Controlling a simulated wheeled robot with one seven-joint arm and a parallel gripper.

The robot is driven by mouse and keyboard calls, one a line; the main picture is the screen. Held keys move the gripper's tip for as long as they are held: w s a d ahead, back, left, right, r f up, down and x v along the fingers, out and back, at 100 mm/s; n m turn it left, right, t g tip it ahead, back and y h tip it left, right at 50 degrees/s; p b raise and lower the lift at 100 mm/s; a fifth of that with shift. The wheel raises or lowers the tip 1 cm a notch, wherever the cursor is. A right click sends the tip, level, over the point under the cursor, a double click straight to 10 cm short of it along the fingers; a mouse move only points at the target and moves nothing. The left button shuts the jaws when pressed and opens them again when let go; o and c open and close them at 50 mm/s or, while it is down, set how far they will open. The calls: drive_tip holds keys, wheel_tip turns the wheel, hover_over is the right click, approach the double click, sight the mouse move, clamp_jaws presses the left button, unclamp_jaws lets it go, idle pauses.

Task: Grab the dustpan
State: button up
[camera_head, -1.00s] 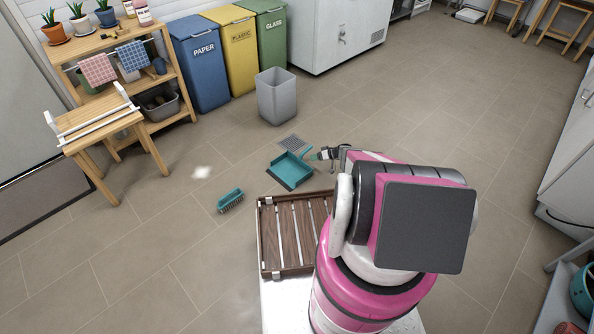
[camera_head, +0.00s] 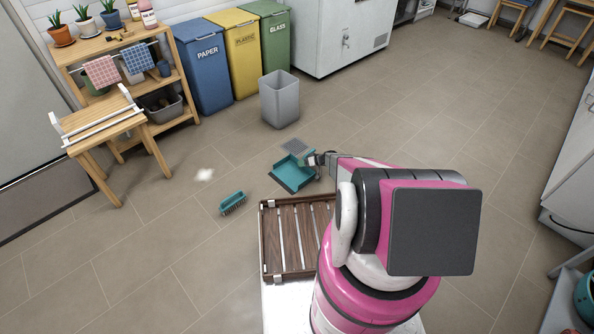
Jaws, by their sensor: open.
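The teal dustpan (camera_head: 291,174) lies on the tiled floor near the picture's middle, its dark front lip toward the lower left. Its handle points up and right, toward my gripper (camera_head: 311,158). My gripper is small in this view and overlaps the handle area. Its jaws are open. My arm and the gripper itself hide part of the handle, and I cannot tell whether the jaws are around the handle or above it.
A floor drain grate (camera_head: 295,147) and a grey bin (camera_head: 279,100) are behind. A slatted wooden tray (camera_head: 270,245) sits in front on my base.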

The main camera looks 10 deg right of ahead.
drive_tip(key=shift+a, duration=0.1)
clamp_jaws()
drive_tip(key=shift+r, duration=0.15)
